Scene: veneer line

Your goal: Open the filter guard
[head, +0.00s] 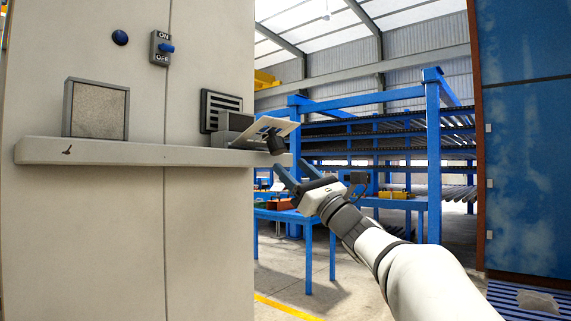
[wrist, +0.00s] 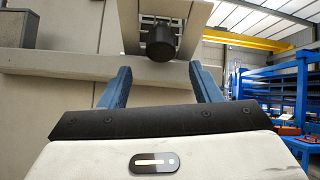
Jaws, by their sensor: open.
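The filter guard (head: 264,130) appears as a pale flat plate tilted out from a small grey box (head: 235,122) on the ledge. A dark round knob (head: 276,145) sits at its outer edge. In the wrist view the knob (wrist: 161,42) hangs under the plate (wrist: 197,14). My gripper (head: 291,168) is open and empty, just below and to the right of the knob. In the wrist view the knob shows just beyond my gripper (wrist: 160,70), lined up between its blue fingertips and apparently not touching them. The inside of the box is mostly hidden.
A pale ledge (head: 130,153) runs along the cabinet below the guard. A grey box (head: 96,108) stands on it at left. A dark vent (head: 219,109) and an ON/OFF switch (head: 162,48) are on the cabinet. A blue table (head: 290,216) stands behind; open floor lies below.

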